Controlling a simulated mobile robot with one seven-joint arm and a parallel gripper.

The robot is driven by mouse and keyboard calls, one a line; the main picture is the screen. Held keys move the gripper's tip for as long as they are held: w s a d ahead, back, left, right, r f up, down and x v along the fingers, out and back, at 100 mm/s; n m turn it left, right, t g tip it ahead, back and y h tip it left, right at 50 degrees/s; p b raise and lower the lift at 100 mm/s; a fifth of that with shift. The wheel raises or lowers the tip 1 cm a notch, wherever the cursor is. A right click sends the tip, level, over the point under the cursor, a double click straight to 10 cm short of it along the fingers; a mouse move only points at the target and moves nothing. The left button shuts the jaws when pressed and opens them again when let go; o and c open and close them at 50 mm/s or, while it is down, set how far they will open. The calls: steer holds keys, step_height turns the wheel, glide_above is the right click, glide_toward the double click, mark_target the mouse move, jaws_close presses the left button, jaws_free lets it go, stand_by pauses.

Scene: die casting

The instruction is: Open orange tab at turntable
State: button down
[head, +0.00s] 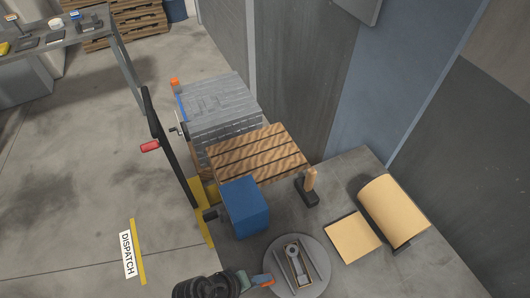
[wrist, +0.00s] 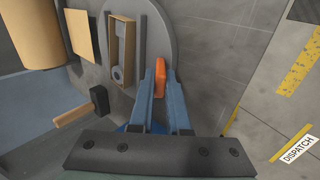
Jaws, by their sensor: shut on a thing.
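The turntable (head: 317,258) is a round grey disc on the bench at the bottom of the head view. It also shows at the top of the wrist view (wrist: 172,50). The orange tab (wrist: 160,77) is at the disc's edge. In the head view the tab (head: 268,282) is small and partly covered. My gripper (wrist: 164,95) has blue fingers, closed around the tab, which sticks out past their tips. In the head view my gripper (head: 257,280) reaches the disc's left edge. A tan frame with a ring-ended grey part (head: 292,252) sits on the disc.
A blue box (head: 243,207) and a black block with a wooden handle (head: 307,188) stand behind the turntable. A tan sheet (head: 352,238) and a tan roll (head: 393,210) lie to the right. A slatted wooden pallet (head: 258,155) is farther back. Open floor lies left.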

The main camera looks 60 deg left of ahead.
steer(key=t+b, duration=0.1)
steer(key=f+t+b, duration=0.1)
steer(key=b, duration=0.1)
steer(key=shift+s+f, duration=0.15)
steer(key=shift+s, duration=0.25)
steer(key=shift+s+t+b, duration=0.1)
steer(key=shift+t+b, duration=0.4)
steer(key=shift+b, duration=0.15)
steer(key=c, duration=0.9)
jaws_free()
steer(key=b+v, duration=0.1)
steer(key=v, duration=1.2)
